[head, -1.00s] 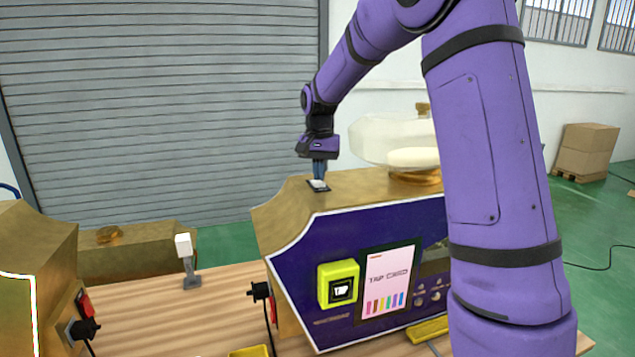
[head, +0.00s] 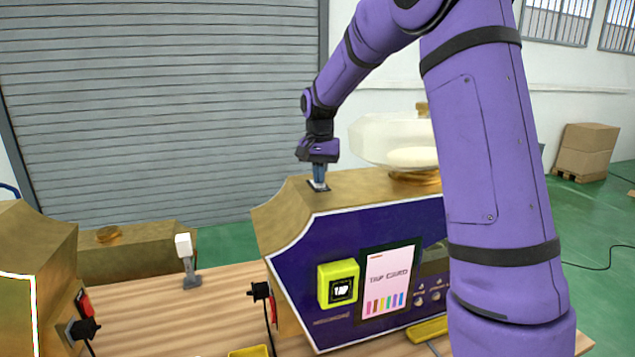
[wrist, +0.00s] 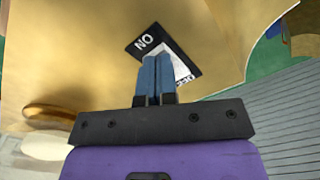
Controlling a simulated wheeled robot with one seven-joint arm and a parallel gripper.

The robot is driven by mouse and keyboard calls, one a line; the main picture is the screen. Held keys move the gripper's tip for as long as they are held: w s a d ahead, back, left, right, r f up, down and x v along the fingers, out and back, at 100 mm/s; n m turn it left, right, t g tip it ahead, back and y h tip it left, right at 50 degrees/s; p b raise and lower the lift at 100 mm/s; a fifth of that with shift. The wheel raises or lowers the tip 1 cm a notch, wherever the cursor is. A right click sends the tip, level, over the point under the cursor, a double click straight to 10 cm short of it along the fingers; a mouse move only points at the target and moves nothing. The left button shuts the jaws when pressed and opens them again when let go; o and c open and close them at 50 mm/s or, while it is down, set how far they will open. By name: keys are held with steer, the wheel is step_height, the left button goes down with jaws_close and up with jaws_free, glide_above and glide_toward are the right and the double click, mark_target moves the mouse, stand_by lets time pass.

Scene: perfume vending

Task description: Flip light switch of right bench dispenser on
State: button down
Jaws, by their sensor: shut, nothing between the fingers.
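The right bench dispenser (head: 420,222) is a gold case with a dark purple front panel. Its light switch (head: 317,187) is a black-framed rocker on the gold top, at the upper left. In the wrist view the switch (wrist: 148,42) shows a black end with white lettering that looks like "NO", and a white part. My gripper (head: 318,180) points down at the switch with its blue fingers together and nothing between them. In the wrist view the fingertips (wrist: 157,60) overlap the switch and hide its middle. I cannot tell whether they press on it or which way it is tipped.
A white bowl-like top (head: 392,143) stands on the dispenser to the right of my gripper. Another gold dispenser (head: 35,265) is at the left, with a wooden bench (head: 215,300) between them. A small post with a white block (head: 184,245) stands there.

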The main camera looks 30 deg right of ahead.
steer(key=shift+r, duration=3.45)
steer(key=shift+s+a+r, duration=0.15)
steer(key=shift+s+r, duration=0.05)
steer(key=shift+s, duration=0.1)
steer(key=s+a+r+n+t, duration=0.1)
steer(key=s+a+r+n, duration=0.2)
steer(key=s, duration=0.6)
steer(key=s+a+f+n+t, duration=0.1)
steer(key=s+a+n+t, duration=0.1)
steer(key=s, duration=1.1)
steer(key=s+a+f+n+t, duration=0.1)
steer(key=s+a+n+t, duration=0.1)
steer(key=s, duration=1)
steer(key=shift+s+a+f+n, duration=0.15)
steer(key=shift+s+a+n, duration=0.25)
steer(key=shift+a+n, duration=0.35)
steer(key=shift+a, duration=0.1)
